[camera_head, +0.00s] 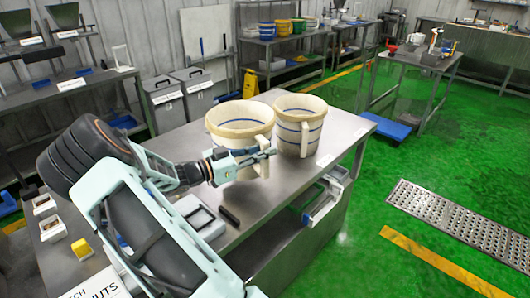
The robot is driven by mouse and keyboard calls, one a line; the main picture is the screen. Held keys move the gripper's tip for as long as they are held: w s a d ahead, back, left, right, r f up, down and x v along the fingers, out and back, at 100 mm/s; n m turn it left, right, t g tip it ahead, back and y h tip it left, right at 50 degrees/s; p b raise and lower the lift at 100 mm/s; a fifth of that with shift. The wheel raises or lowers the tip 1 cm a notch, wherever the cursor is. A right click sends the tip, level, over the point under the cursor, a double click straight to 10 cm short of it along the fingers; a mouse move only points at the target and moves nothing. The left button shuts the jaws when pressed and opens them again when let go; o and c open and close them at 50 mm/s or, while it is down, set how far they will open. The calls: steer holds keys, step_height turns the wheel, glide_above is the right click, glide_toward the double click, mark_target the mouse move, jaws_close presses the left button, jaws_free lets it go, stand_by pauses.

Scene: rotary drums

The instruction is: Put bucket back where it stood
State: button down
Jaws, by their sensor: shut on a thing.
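Two cream buckets with blue bands are at the far end of the steel table (345,125). The left bucket (238,130) stands close beside the right bucket (297,113), and both look upright. The right bucket has a handle on its right side. My gripper (265,152) is in front of the left bucket, low on its near side, and is shut on it. The gripper hides part of that bucket's lower front, so the exact grip and whether its base touches the table cannot be seen.
A grey scale-like device (198,216) and a black bar (229,216) lie on the table nearer me. Small white trays (52,229) line its left edge. Grey lidded bins (190,92) stand behind. Green floor is open to the right, with a metal grate (465,222).

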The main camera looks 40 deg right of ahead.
mark_target(261, 170)
steer(key=shift+f+b, duration=3.15)
steer(key=shift+b, duration=0.85)
steer(key=shift+f+b, duration=0.3)
steer(key=shift+b, duration=0.2)
steer(key=c, duration=1.8)
jaws_free()
steer(key=shift+o, duration=0.2)
steer(key=shift+f, duration=0.1)
steer(key=o, duration=1)
steer(key=a, duration=0.3)
steer(key=w+a+b, duration=0.1)
steer(key=a, duration=0.2)
steer(key=a+b, duration=0.1)
steer(key=a, duration=0.2)
steer(key=shift+w, duration=0.35)
